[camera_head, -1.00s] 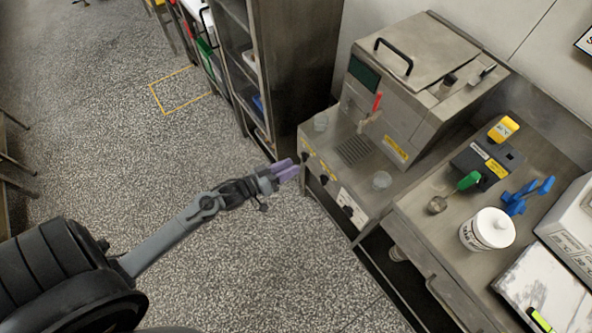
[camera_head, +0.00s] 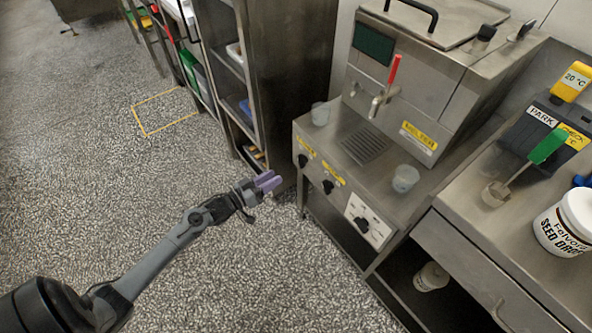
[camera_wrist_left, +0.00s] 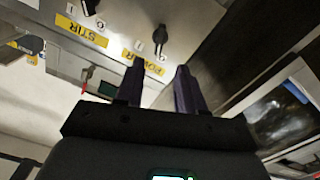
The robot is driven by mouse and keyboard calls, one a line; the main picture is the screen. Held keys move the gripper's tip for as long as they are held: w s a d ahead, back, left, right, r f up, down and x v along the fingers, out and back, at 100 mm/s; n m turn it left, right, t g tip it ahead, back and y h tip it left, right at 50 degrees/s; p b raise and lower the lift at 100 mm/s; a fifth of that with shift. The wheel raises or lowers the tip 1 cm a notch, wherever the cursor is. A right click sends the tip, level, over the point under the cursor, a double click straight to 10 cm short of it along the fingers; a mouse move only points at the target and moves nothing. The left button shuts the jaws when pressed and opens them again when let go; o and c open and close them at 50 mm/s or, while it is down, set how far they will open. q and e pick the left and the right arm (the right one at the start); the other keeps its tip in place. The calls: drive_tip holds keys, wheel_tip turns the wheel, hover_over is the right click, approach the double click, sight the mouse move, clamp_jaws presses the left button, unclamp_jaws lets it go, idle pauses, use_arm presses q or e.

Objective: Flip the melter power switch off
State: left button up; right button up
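The melter (camera_head: 410,85) is a steel machine with a front panel of black switches. The leftmost, the power switch (camera_head: 303,160), sits by a yellow label. In the left wrist view its black knob (camera_wrist_left: 160,35) is beside the yellow POWER label (camera_wrist_left: 148,58), with small I and O marks; its exact setting is hard to tell. My left gripper (camera_head: 270,181) has two purple fingers, out in front of the panel, just left of and below the power switch and apart from it. In the left wrist view the fingers (camera_wrist_left: 160,72) are spread with nothing between them. My right gripper is out of view.
The stir switch (camera_head: 328,186) and a white dial plate (camera_head: 368,222) are farther right on the panel. A red-handled tap (camera_head: 393,72) and clear cups (camera_head: 405,178) are above. A steel shelf rack (camera_head: 290,65) stands behind left. The speckled floor (camera_head: 200,270) is open.

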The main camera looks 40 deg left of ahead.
sight(299, 163)
use_arm(q)
drive_tip(key=shift+b+x, duration=2.3)
drive_tip(key=shift+x, duration=3)
drive_tip(key=shift+d, duration=0.1)
clamp_jaws()
